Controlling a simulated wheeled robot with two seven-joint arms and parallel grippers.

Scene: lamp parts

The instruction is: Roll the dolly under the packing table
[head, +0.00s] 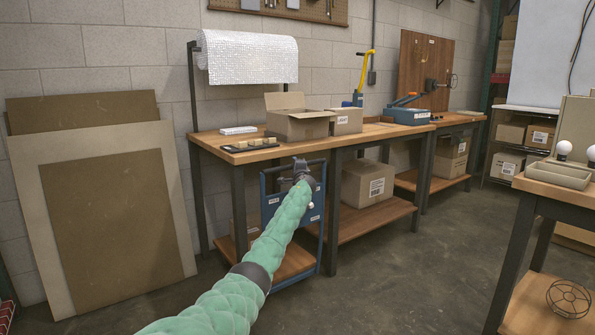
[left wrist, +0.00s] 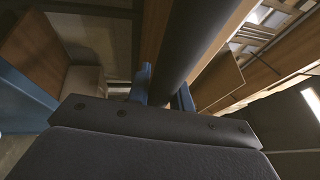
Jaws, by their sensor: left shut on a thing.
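The dolly is a cart with a blue upright end frame (head: 321,225) and a wood-coloured deck (head: 292,262). It stands at the left bay of the packing table (head: 290,147), its deck reaching in below the tabletop and its handle end facing me. How far in it sits is hard to tell. My left gripper (head: 302,172), at the end of the green-sleeved arm, is shut on the top of the frame. My arm hides part of the frame and deck. My right gripper is not in view.
Table legs (head: 335,210) stand close to the dolly. A labelled carton (head: 367,184) sits on the lower shelf right of it. Flat boards (head: 105,200) lean on the wall at left. Another bench (head: 545,195) stands at right; the floor (head: 410,275) between is clear.

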